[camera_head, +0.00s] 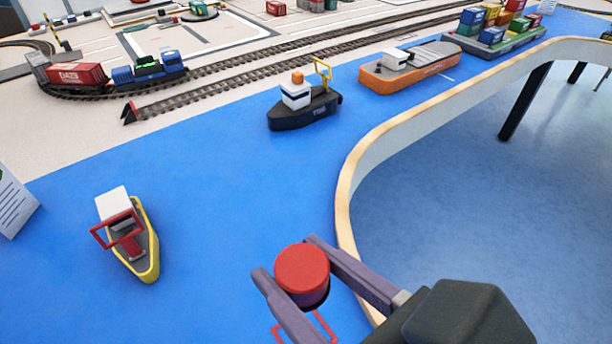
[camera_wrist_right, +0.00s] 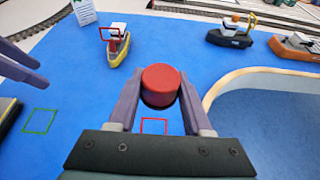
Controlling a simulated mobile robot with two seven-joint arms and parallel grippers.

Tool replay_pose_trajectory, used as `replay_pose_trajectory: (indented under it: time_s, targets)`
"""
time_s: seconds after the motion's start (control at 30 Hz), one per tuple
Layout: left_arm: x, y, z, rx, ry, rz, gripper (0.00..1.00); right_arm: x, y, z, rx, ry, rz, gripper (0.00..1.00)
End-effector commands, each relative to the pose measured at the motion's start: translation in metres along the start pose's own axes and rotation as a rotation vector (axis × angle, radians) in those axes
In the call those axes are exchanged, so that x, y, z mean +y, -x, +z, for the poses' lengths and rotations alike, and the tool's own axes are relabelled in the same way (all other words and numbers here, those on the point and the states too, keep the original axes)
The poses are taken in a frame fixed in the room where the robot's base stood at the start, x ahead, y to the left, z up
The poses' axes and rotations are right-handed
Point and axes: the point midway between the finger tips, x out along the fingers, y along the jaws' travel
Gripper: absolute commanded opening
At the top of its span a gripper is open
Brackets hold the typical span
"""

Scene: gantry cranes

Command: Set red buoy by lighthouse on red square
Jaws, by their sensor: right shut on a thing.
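The red buoy (camera_head: 302,268) is a short cylinder with a flat red top and a darker lower part. My right gripper (camera_head: 287,256) is shut on it, a finger at each side; the buoy also shows in the right wrist view (camera_wrist_right: 160,84). The red square (camera_head: 326,328) is a thin outline on the blue surface, just nearer than the buoy and partly hidden. It shows below the buoy in the right wrist view (camera_wrist_right: 154,119). The buoy's height above the surface is unclear. My left gripper (camera_wrist_right: 40,73) shows open and empty at the left. I cannot make out the lighthouse.
A yellow-hulled boat (camera_head: 148,250) stands to the left, a black tug (camera_head: 305,115) and an orange ship (camera_head: 410,75) farther back. A raised curved rim (camera_head: 350,185) runs close on the right. A green square (camera_wrist_right: 40,109) lies left. Blue between boats is clear.

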Motion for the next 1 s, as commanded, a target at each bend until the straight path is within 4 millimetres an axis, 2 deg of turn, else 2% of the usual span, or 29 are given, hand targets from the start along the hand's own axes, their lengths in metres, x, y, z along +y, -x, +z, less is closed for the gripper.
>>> replay_pose_trajectory:
  time_s: [0.03, 0.1, 0.3, 0.57, 0.7, 0.8, 1.0]
  targets:
    - [0.001, -0.018, 0.006, 0.0, 0.001, 0.001, 0.5, 0.0, -0.01, -0.024, 0.003, 0.003, 0.003, 0.0]
    - [0.002, -0.029, 0.009, 0.0, 0.001, 0.002, 0.5, 0.0, -0.018, -0.043, 0.003, 0.004, 0.002, 0.0]
    - [0.002, -0.053, 0.017, -0.001, 0.001, 0.002, 0.5, -0.001, -0.035, -0.084, 0.0, 0.002, 0.001, 0.0]
    - [0.002, -0.062, 0.021, -0.001, -0.001, 0.0, 0.5, -0.001, -0.042, -0.101, -0.001, -0.001, 0.0, 0.0]
    - [0.001, -0.078, 0.026, -0.002, -0.005, -0.003, 0.5, -0.001, -0.051, -0.124, 0.001, 0.0, 0.001, 0.0]
    - [0.001, -0.084, 0.028, -0.002, -0.007, -0.005, 0.5, -0.001, -0.056, -0.134, 0.001, 0.0, 0.001, 0.0]
    - [0.001, -0.081, 0.027, -0.002, -0.008, -0.006, 0.5, -0.001, -0.054, -0.132, -0.001, -0.003, -0.001, 0.0]
